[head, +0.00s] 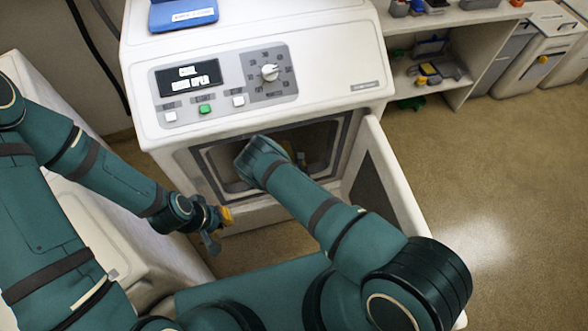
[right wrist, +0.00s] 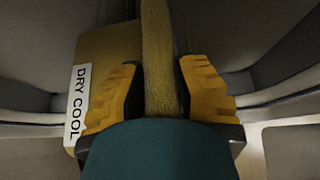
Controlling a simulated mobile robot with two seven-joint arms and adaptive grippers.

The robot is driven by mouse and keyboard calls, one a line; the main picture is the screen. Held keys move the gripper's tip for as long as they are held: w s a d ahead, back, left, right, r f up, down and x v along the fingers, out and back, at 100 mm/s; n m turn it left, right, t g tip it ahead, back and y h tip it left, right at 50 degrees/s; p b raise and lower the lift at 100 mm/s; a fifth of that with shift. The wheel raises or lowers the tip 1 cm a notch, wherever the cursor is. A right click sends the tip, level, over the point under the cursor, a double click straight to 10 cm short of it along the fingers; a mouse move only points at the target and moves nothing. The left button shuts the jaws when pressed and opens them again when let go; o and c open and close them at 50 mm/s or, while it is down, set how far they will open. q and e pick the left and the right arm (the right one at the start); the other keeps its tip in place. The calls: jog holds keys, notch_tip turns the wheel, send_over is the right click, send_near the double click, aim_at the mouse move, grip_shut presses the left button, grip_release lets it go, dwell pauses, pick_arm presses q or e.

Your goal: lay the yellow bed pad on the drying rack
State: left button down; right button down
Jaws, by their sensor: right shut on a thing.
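The yellow bed pad (right wrist: 157,35) shows in the right wrist view as a dull yellow, fuzzy ridge rising between my fingers. A flat yellow-brown face lies left of it, with a white label reading "DRY COOL" (right wrist: 78,105). My right gripper (right wrist: 160,78) is shut on the ridge, one orange-yellow finger on each side. In the head view my right arm reaches into the open dryer (head: 255,72), and its wrist hides most of the opening. My left gripper (head: 224,216) hangs in front of the dryer, left of the opening; its jaw gap is unclear. No drying rack is visible.
The dryer door (head: 392,185) stands open to the right of my right arm. A blue labelled thing (head: 183,13) sits on the dryer. A shelf unit (head: 455,20) with small items and white bins (head: 540,55) stand at the back right. The floor (head: 510,170) at right is clear.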

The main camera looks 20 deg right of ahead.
jog(key=w+f+b, duration=0.1)
jog(key=w, duration=0.5)
jog(key=w+f+b, duration=0.1)
jog(key=w+b, duration=0.1)
jog(key=w, duration=0.5)
jog(key=w+f+b, duration=0.1)
jog(key=w+b, duration=0.1)
jog(key=w, duration=0.4)
jog(key=shift+w+f, duration=0.15)
jog(key=shift+w, duration=0.25)
jog(key=shift+f+b, duration=0.85)
jog(key=shift+f, duration=0.35)
dwell(0.7)
jog(key=c, duration=0.7)
grip_release()
